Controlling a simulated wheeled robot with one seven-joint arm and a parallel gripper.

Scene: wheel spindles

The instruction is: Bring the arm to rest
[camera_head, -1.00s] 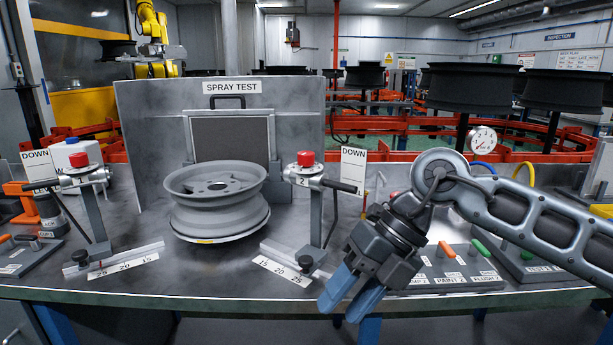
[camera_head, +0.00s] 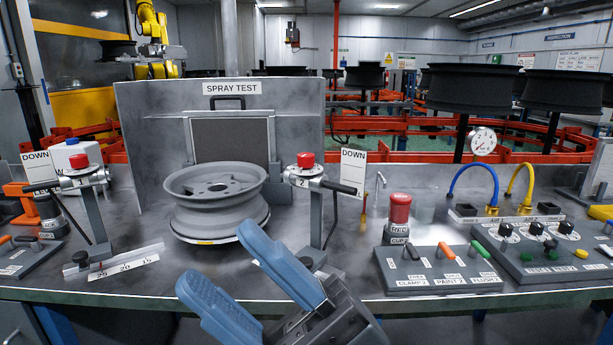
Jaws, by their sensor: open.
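My gripper (camera_head: 240,271) is at the bottom middle, in front of the bench's front edge. Its two blue fingers point up and to the left, apart, with nothing between them. The right finger overlaps the lower right of the grey wheel (camera_head: 215,219) in the picture; I cannot tell that they touch. The rest of my arm is out of view below. The finger and gripper body hide part of the right stand's base and its scale.
The bench (camera_head: 345,262) holds a spray test panel (camera_head: 296,130), a left spray stand (camera_head: 94,215) and a right spray stand (camera_head: 315,220). Hanging wheels are behind.

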